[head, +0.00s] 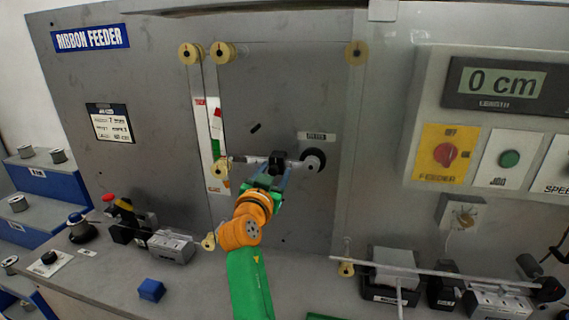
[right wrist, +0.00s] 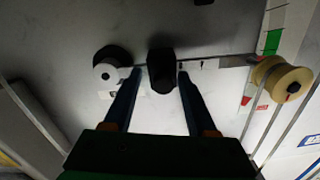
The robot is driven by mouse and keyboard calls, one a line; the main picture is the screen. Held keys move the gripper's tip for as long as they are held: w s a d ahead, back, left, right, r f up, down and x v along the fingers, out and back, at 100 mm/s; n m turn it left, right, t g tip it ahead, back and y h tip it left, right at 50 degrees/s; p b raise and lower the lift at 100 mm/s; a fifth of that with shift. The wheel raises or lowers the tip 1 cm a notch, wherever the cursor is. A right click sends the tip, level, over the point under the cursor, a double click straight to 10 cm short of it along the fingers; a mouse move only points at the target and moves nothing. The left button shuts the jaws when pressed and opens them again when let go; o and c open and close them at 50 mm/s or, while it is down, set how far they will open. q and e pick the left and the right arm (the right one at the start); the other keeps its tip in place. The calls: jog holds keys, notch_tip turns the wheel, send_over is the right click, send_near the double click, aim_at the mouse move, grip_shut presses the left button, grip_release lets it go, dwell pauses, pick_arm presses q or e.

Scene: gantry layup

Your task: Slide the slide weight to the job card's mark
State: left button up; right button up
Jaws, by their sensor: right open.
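The slide weight (head: 278,159) is a black block on a thin horizontal arm (head: 298,164) that runs from a black-and-white hub (head: 314,160) to a cream roller (head: 220,168). It also shows in the right wrist view (right wrist: 161,70). My right gripper (head: 271,172) is open, its two fingers on either side of the weight; the right wrist view shows a gap on the left and the other finger very close. A pale scale with small marks lies along the arm. The job card (head: 110,123) hangs at left, its print too small to read surely. My left gripper is out of view.
A red-white-green strip (head: 215,125) stands left of the weight. Cream rollers (head: 222,52) guide a ribbon there. A display (head: 508,83) reads 0 cm above a red feeder knob (head: 446,154). A blue block (head: 151,289) and several devices sit on the bench.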

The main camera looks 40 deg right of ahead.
jog(key=shift+s+r, duration=0.15)
jog(key=shift+r, duration=0.1)
jog(key=shift+f, duration=0.1)
grip_shut()
jog(key=shift+w+f, duration=0.1)
jog(key=shift+w, duration=0.1)
dwell(1.1)
